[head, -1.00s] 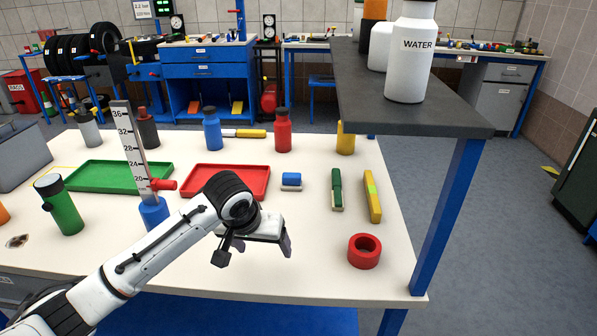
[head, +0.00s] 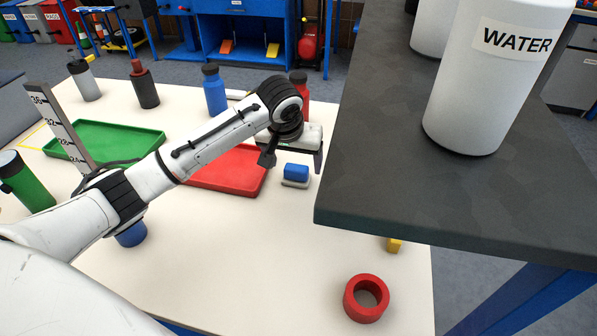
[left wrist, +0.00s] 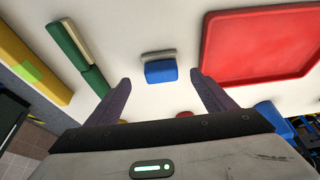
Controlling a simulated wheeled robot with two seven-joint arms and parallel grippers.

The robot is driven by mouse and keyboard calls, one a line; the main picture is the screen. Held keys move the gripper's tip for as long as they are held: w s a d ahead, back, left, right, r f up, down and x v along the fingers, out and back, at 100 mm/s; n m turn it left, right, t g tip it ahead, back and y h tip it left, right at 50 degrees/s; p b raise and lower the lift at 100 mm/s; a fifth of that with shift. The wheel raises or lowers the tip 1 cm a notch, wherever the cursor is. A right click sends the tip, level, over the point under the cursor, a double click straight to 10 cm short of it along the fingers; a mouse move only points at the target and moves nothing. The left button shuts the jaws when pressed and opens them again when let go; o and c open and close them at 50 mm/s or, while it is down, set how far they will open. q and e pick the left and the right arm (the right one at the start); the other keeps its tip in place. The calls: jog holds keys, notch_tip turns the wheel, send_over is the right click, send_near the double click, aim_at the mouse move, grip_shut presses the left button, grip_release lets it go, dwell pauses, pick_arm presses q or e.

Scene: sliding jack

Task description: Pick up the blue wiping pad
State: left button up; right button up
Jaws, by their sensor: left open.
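The blue wiping pad (head: 296,172) lies on the white table, just right of the red tray, with a pale grey layer under its blue block. In the left wrist view the pad (left wrist: 160,70) shows beyond and between the two fingertips, untouched. My left gripper (head: 297,158) is above the table next to the pad, on its far side in the head view. Its fingers (left wrist: 158,84) are spread apart and empty. My right gripper is not in view.
A dark shelf (head: 400,215) with a white WATER bottle (head: 490,75) overhangs the table's right side. The red tray (head: 230,180) is left of the pad. A red ring (head: 348,300) lies nearer. A green-handled brush (left wrist: 78,50) and yellow bar (left wrist: 30,65) lie nearby.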

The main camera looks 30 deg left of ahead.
aim_at(296, 168)
pick_arm(q)
jog(key=x, duration=0.6)
jog(key=shift+w+a, duration=0.15)
jog(key=c, duration=1.2)
jog(key=shift+o, duration=0.2)
notch_tip(296, 168, up, 10)
